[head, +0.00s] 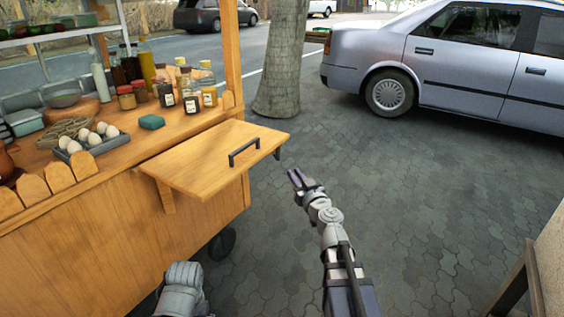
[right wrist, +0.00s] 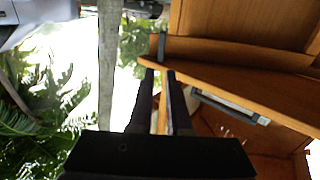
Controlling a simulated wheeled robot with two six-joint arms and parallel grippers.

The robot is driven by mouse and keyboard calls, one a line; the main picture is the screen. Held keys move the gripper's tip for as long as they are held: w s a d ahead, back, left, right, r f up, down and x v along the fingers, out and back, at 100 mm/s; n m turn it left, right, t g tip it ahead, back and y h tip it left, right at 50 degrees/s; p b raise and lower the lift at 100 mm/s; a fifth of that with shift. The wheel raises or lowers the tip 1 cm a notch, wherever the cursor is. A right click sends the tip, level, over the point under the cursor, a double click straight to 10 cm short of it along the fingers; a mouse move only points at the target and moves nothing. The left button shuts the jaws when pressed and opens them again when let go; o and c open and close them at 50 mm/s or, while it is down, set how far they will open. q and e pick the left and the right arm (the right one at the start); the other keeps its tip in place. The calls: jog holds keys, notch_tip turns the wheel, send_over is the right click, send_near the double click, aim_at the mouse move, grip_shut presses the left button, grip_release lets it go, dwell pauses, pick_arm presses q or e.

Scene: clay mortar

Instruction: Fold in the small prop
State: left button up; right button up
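The wooden cart has a flap shelf (head: 205,165) folded out level from its side, with a dark handle (head: 244,152) on top. A short wooden piece (head: 166,197) sticks down under the shelf's near left corner; it looks like the small prop, though most of the underside is hidden. A small dark fitting (head: 277,153) hangs at the shelf's right corner; it seems to show in the right wrist view (right wrist: 161,46) too. My right gripper (head: 296,175) is right of the shelf, apart from it. In the right wrist view its fingers (right wrist: 161,75) stand apart, with a wooden strip seen between them. My left gripper is out of view.
Eggs in a tray (head: 95,141), jars (head: 190,102), bottles and a green block (head: 151,122) stand on the cart counter. A tree trunk (head: 281,60) and a silver car (head: 450,65) are beyond. The paving (head: 430,180) right of my arm is clear.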

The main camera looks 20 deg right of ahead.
aim_at(278, 154)
jog(key=shift+s+f+y, duration=0.15)
jog(key=shift+s+y, duration=0.15)
jog(key=shift+s, duration=0.85)
grip_shut()
jog(key=w, duration=1.4)
jog(key=shift+w+a, duration=0.15)
jog(key=shift+a, duration=0.1)
jog(key=w+n+g+y, duration=0.1)
jog(key=w+n+y, duration=0.4)
jog(key=w, duration=0.6)
jog(key=shift+d+g+y, duration=0.25)
jog(key=shift+g+y, duration=0.05)
jog(key=shift+y, duration=0.7)
